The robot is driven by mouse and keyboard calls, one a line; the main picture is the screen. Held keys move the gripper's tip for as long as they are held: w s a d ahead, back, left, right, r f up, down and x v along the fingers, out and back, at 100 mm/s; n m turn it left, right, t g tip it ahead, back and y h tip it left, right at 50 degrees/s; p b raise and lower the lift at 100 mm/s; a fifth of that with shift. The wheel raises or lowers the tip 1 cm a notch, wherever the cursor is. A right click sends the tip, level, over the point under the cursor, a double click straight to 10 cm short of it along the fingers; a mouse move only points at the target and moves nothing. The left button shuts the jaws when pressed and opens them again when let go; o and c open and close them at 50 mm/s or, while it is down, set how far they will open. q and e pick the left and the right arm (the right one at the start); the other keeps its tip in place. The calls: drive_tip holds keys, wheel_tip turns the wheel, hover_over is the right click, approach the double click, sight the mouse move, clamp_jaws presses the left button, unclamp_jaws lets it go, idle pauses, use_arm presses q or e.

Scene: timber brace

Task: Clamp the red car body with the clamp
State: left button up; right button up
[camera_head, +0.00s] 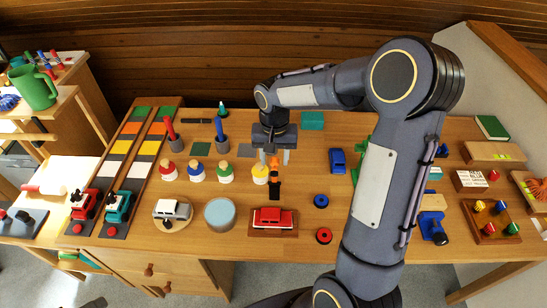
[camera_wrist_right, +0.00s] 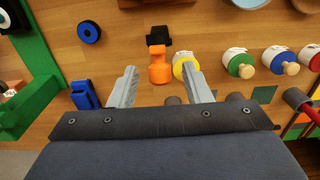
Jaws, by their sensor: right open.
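The red car body (camera_head: 273,218) sits on a brown wooden base near the table's front edge, in the head view. The clamp, as I take it, is the orange and black tool (camera_head: 275,184) behind the car. In the right wrist view its orange part (camera_wrist_right: 159,70) lies between my fingers, with its black end (camera_wrist_right: 158,36) beyond. My right gripper (camera_head: 274,158) is open and empty, pointing down over the orange end. In the wrist view its fingers (camera_wrist_right: 159,72) stand apart on either side of the orange part, without visible contact. My left gripper is not in view.
A yellow-topped jar (camera_head: 260,171) stands close to the left of the orange tool. A blue ring (camera_head: 321,201) and a red ring (camera_head: 324,236) lie to the right. A round grey-blue disc (camera_head: 220,214) and a silver car (camera_head: 172,210) are left of the red car.

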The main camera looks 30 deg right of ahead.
drive_tip(key=shift+f, duration=0.45)
clamp_jaws()
drive_tip(key=s+a+f+t+h+b, duration=0.1)
drive_tip(key=s+t+b, duration=0.1)
drive_tip(key=b, duration=0.6)
drive_tip(key=s+a+f+t+h+b, duration=0.1)
drive_tip(key=s+t+h+b, duration=0.1)
drive_tip(key=b, duration=0.7)
drive_tip(key=s+a+f+t+h+b, duration=0.1)
drive_tip(key=s+a+f+t+b, duration=0.1)
drive_tip(key=b, duration=0.7)
drive_tip(key=shift+s+t+h, duration=0.3)
drive_tip(key=shift+s+t, duration=0.1)
drive_tip(key=shift+t, duration=0.5)
drive_tip(key=shift+s+a+b, duration=0.15)
drive_tip(key=shift+a+b, duration=0.05)
drive_tip(key=shift+b, duration=0.6)
drive_tip(key=shift+r, duration=0.1)
